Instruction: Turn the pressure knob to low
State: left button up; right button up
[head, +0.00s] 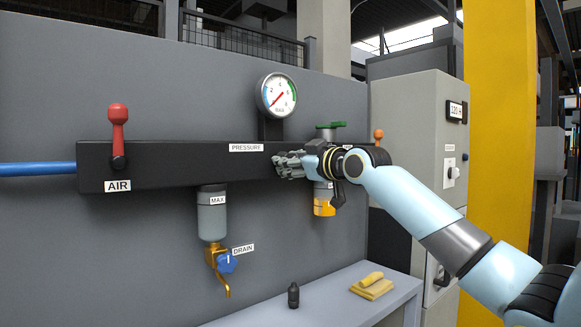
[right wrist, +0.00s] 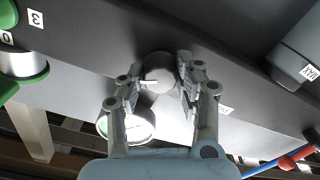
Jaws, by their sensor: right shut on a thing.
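The pressure knob (right wrist: 158,72) is a round grey knob with a white pointer mark, seen in the right wrist view on the dark manifold bar (head: 190,160). My right gripper (right wrist: 160,85) is shut on it, one finger on each side. In the head view my right gripper (head: 283,164) is at the bar's front, just right of and below the PRESSURE label (head: 246,147), and hides the knob. The round gauge (head: 277,95) stands above the bar, its red needle pointing down-left. My left gripper is not in view.
A red AIR lever (head: 118,135) and blue hose (head: 35,169) are at the left. A green-handled valve (head: 330,126) stands close behind my right wrist. A drain cock (head: 222,262) hangs below the bar. A bench (head: 300,310) holds a dark fitting (head: 293,295) and yellow cloth (head: 371,287).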

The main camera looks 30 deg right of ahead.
jog(key=n+b, duration=0.3)
jog(key=n, duration=0.9)
jog(key=shift+r+n, duration=0.15)
jog(key=shift+n, duration=0.15)
dwell(0.4)
jog(key=o, duration=1)
jog(key=shift+o, duration=0.8)
jog(key=shift+w, duration=0.15)
jog(key=s, duration=0.7)
jog(key=shift+s+d, duration=0.25)
jog(key=shift+d, duration=0.05)
